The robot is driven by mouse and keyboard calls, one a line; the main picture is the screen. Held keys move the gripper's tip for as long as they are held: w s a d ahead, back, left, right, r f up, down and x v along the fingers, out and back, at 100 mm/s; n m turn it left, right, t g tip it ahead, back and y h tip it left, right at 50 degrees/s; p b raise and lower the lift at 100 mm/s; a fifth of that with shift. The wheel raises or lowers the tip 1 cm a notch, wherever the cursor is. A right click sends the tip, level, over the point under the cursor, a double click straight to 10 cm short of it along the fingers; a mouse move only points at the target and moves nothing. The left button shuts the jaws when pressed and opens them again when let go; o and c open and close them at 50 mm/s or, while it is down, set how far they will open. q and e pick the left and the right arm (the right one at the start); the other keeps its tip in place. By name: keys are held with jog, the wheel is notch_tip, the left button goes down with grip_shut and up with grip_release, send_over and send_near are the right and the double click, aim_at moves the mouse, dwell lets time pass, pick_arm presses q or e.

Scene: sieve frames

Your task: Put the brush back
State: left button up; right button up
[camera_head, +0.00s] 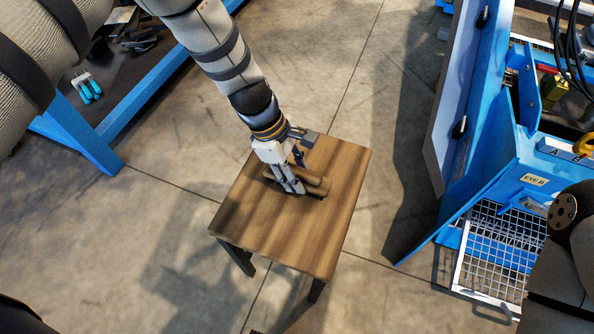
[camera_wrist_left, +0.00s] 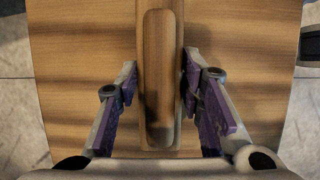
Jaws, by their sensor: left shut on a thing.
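The brush (camera_head: 316,184) is a wooden block with a rounded, raised grip, on the small wooden stool (camera_head: 345,165). My left gripper (camera_head: 291,186) comes down over it from above and is shut on it. In the left wrist view the brush (camera_wrist_left: 158,55) runs lengthwise between the two purple-padded fingers of my left gripper (camera_wrist_left: 160,100). The underside of the brush is hidden. My right gripper is not in view.
A blue machine (camera_head: 472,180) stands at the right, with a white wire-mesh frame (camera_head: 500,250) low on it. A blue-framed bench with a dark top (camera_head: 120,85) is at the upper left, with light-blue-handled items (camera_head: 87,86). Concrete floor (camera_head: 350,75) surrounds the stool.

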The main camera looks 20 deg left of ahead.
pick_arm(q)
jog(key=shift+f, duration=0.15)
jog(key=o, duration=1.1)
jog(key=p+v, duration=0.2)
jog(key=v, duration=1)
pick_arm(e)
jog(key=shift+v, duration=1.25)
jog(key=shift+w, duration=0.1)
